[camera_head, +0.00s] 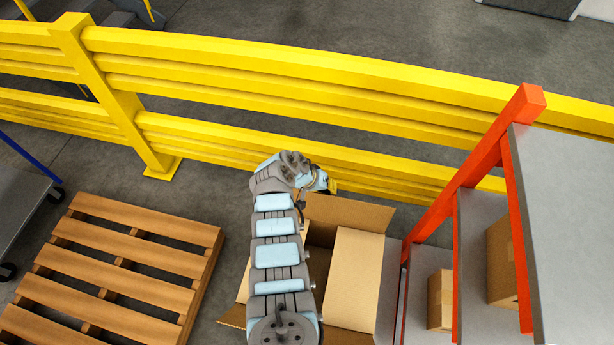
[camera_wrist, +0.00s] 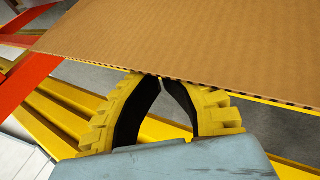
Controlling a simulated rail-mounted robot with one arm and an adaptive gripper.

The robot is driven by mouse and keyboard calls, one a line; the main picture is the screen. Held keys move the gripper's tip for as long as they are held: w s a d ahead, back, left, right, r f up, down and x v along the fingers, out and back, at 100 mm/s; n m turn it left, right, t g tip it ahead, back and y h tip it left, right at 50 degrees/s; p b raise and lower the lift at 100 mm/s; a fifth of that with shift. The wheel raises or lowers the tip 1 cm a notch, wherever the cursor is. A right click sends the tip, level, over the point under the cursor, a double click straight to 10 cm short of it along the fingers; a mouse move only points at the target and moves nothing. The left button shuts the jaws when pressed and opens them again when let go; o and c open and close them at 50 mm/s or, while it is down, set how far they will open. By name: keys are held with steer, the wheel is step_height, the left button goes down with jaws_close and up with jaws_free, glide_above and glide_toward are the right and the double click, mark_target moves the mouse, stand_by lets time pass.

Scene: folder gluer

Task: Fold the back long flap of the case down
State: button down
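The open cardboard case (camera_head: 319,262) stands at the lower middle of the head view, partly hidden by my arm. Its back flap (camera_head: 350,213) stands out from the far side, and a broad flap (camera_head: 353,280) shows at its right. My gripper (camera_head: 326,184) is beyond the back flap's far left corner, by the yellow rail. In the wrist view, a cardboard flap (camera_wrist: 200,45) fills the upper part. My gripper (camera_wrist: 162,77) has its two yellow fingertips together at that flap's edge, with nothing seen between them. Whether they touch the flap is unclear.
A yellow guard rail (camera_head: 270,65) runs behind the case. A red-framed rack (camera_head: 470,175) with grey shelves and cartons (camera_head: 440,298) stands close on the right. A wooden pallet (camera_head: 110,265) lies at the left. Some bare floor shows between pallet and case.

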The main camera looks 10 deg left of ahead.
mark_target(333, 204)
steer(key=shift+s, duration=0.1)
steer(key=shift+s+a+r+p, duration=0.1)
steer(key=shift+s+r+p, duration=0.05)
steer(key=shift+s+p, duration=0.85)
steer(key=shift+s+a+r+p, duration=0.1)
steer(key=shift+s+p, duration=0.85)
steer(key=shift+s, duration=0.05)
steer(key=shift+f, duration=0.15)
steer(key=s+f+b, duration=0.1)
steer(key=s+f, duration=0.2)
steer(key=s, duration=0.1)
steer(key=shift+a+f, duration=0.1)
steer(key=shift+f, duration=0.3)
